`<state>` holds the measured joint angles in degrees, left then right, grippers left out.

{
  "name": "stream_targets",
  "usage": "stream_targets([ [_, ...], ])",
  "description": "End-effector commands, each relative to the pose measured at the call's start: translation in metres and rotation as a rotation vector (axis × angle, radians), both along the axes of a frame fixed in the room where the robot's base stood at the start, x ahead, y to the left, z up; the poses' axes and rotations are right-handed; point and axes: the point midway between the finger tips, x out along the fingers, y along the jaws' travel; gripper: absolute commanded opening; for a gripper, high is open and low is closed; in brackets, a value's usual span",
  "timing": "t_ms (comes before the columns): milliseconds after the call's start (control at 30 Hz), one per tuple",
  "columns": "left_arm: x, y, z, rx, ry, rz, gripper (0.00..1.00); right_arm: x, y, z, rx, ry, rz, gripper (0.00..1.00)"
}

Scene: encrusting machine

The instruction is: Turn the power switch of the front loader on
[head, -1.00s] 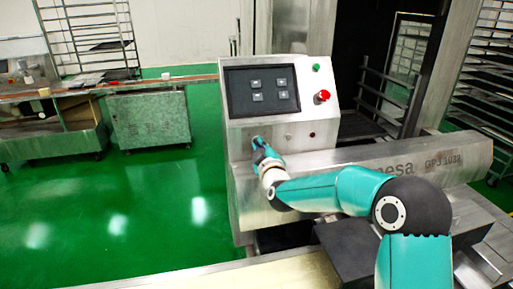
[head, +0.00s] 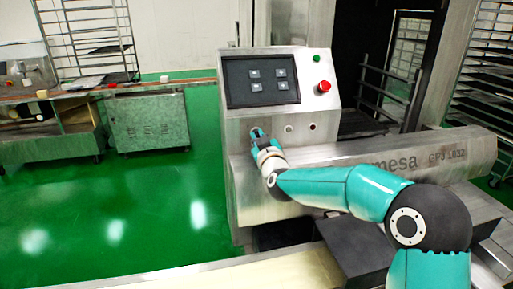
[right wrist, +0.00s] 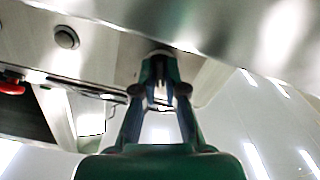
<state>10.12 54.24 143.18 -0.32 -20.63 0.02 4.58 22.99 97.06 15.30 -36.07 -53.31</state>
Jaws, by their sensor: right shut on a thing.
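The front loader's control panel (head: 310,108) is a steel box with a dark screen, in the middle of the head view. My right gripper (head: 256,135) is at the lower left of this panel, below the screen. It is shut on the power switch, which its fingers mostly hide. In the right wrist view the fingertips (right wrist: 160,70) meet against the steel face at a small round part. The switch's exact angle cannot be made out. My left gripper is not in view.
A green button (head: 316,58) and a red knob (head: 323,87) sit right of the screen (head: 261,81). Two small round fittings are right of my gripper. A steel beam (head: 420,150) runs rightward below the panel. Green floor lies open at left.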

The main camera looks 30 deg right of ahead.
Motion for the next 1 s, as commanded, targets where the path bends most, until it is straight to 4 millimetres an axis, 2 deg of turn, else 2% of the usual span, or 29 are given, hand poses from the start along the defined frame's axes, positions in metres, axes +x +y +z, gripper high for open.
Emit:
stream_targets([
  [33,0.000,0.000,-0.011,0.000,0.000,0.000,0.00,0.000,0.002,-0.007,0.044,-0.008,0.005,0.00],
  [300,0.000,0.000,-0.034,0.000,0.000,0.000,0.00,0.000,0.002,-0.006,0.295,-0.071,0.005,0.00],
  [1000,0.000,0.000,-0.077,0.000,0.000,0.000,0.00,0.000,0.001,-0.005,0.915,-0.229,0.003,0.00],
])
